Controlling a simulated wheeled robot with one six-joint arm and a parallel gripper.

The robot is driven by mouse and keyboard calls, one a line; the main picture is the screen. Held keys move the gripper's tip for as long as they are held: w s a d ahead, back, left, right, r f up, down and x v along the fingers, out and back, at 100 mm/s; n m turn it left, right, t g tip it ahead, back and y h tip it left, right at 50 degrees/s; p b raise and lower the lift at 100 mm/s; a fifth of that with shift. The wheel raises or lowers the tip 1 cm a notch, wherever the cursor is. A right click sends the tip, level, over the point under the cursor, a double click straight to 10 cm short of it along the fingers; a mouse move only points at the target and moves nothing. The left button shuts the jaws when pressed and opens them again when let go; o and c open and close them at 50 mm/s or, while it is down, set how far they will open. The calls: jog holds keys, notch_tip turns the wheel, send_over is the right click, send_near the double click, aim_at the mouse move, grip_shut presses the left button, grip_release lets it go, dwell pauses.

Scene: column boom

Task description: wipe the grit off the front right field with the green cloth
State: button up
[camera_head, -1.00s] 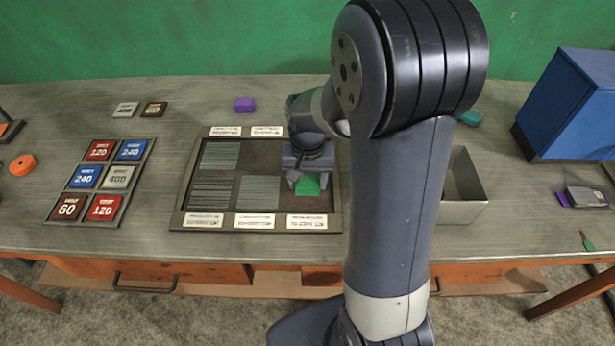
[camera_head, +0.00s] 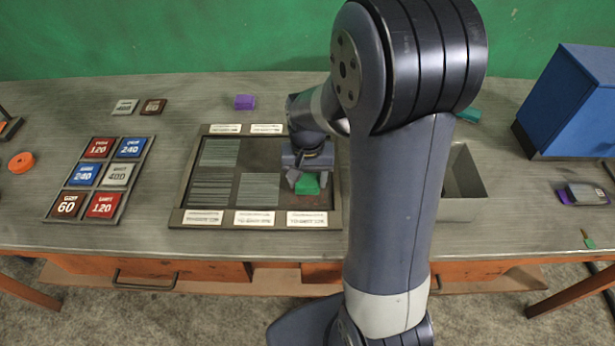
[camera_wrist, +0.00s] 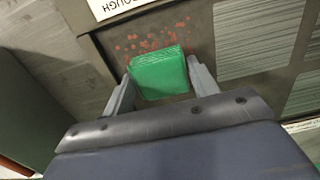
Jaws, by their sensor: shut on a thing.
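My gripper (camera_wrist: 160,85) is shut on the green cloth (camera_wrist: 160,74), a thick folded pad held between its two fingers. In the head view the green cloth (camera_head: 307,184) shows below my gripper (camera_head: 305,170), over the front right field of the framed panel (camera_head: 177,203). Reddish grit (camera_wrist: 145,41) lies scattered on the dark field just beyond the cloth's edge in the wrist view. I cannot tell whether the cloth touches the field. My arm hides part of the panel's right side.
The panel holds grey striped plates (camera_head: 258,189) and white labels (camera_head: 307,218). A tray of grit-number tiles (camera_head: 127,178) lies left. An open metal bin (camera_head: 462,209) stands right, partly behind my arm. A blue box (camera_head: 575,100) and a purple block (camera_head: 245,102) are farther off.

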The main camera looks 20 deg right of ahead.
jog(key=shift+f+b, duration=0.3)
jog(key=shift+f, duration=0.2)
jog(key=shift+a, duration=0.1)
jog(key=shift+w+a+r, duration=0.1)
jog(key=shift+w+a, duration=0.05)
jog(key=shift+a, duration=0.3)
jog(key=shift+w+a+r, duration=0.1)
jog(key=shift+w+a, duration=0.05)
jog(key=shift+a, duration=0.25)
jog(key=shift+d, duration=0.1)
jog(key=shift+s+d+f, duration=0.1)
jog(key=shift+s+d, duration=0.2)
jog(key=shift+d, duration=0.6)
jog(key=shift+s+d+f, duration=0.1)
jog(key=shift+s+d, duration=0.2)
jog(key=shift+d, duration=0.55)
